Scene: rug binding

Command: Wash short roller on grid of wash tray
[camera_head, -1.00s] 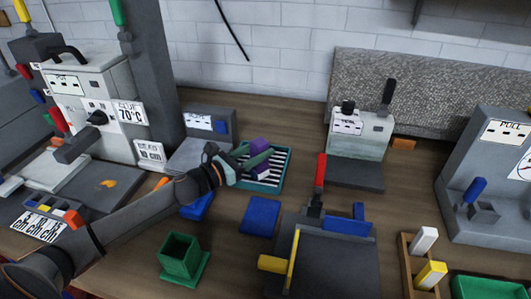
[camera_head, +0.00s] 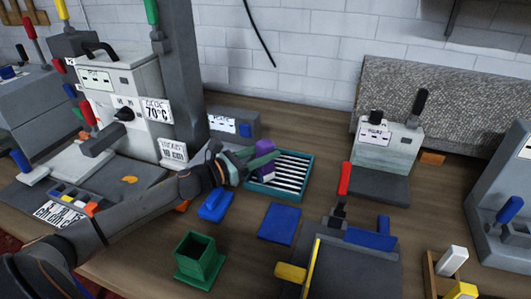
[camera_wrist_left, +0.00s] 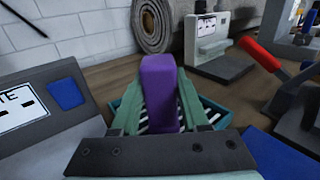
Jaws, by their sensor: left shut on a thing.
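The wash tray (camera_head: 305,160) is a teal tray with a black and white striped grid, in the middle of the head view. My left gripper (camera_head: 257,162) reaches in over the tray's left side, its teal fingers shut on a purple piece (camera_head: 239,157). In the left wrist view the purple piece (camera_wrist_left: 160,92) stands up between the fingers, with the tray (camera_wrist_left: 212,112) and its grid behind and below. I take the purple piece for the short roller's handle; its lower part is hidden, and I cannot tell whether it touches the grid. My right gripper is not in view.
A grey machine with a 70°C label (camera_head: 130,100) stands left. A blue brush-like block (camera_head: 215,206), a blue pad (camera_head: 279,223) and a green open box (camera_head: 197,260) lie in front. A small machine (camera_head: 385,145) stands at the right, a rolled rug (camera_head: 445,100) behind it.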

